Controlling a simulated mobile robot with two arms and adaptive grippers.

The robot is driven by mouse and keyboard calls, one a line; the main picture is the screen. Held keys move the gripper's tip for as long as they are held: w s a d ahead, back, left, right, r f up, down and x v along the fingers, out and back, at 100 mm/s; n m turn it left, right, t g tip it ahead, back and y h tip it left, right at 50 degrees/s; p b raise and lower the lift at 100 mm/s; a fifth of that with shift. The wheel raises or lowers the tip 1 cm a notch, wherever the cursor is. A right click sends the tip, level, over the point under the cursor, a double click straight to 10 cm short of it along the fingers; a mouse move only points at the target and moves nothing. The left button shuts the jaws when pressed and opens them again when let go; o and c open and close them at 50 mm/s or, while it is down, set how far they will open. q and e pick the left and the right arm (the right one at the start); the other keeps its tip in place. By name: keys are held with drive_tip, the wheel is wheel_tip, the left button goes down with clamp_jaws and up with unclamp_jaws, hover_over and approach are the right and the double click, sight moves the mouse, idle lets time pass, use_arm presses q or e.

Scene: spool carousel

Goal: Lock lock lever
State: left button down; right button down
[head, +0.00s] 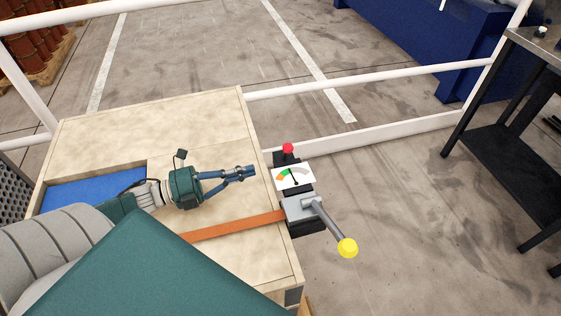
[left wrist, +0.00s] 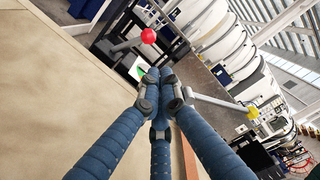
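A small lever device stands at the crate's right edge. It has a lever with a red knob (head: 288,148) at its far end and a grey lever with a yellow knob (head: 347,248) at its near end, sticking out to the lower right. Which one is the lock lever is not marked. My left gripper (head: 248,173) is over the crate top, left of the device and apart from both levers. Its blue fingers are drawn together with nothing between them. In the left wrist view the red knob (left wrist: 149,36) is above the fingertips and the yellow knob (left wrist: 253,112) is right of them. My right gripper is not in view.
A dial gauge (head: 293,176) sits between the levers. An orange strap (head: 235,225) runs across the wooden crate (head: 130,115) to the device. White rails (head: 370,78) pass behind. A dark table (head: 520,150) stands at the right, with clear floor between it and the crate.

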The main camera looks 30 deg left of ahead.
sight(286, 152)
use_arm(q)
drive_tip(key=shift+r, duration=0.1)
drive_tip(key=shift+w+d, duration=0.15)
drive_tip(key=shift+d, duration=0.05)
drive_tip(key=p+x, duration=0.1)
drive_tip(key=x, duration=0.8)
drive_tip(key=shift+w+d, duration=0.2)
drive_tip(key=shift+w+a+r+n, duration=0.15)
drive_tip(key=shift+a+n, duration=0.05)
drive_tip(key=shift+n, duration=0.1)
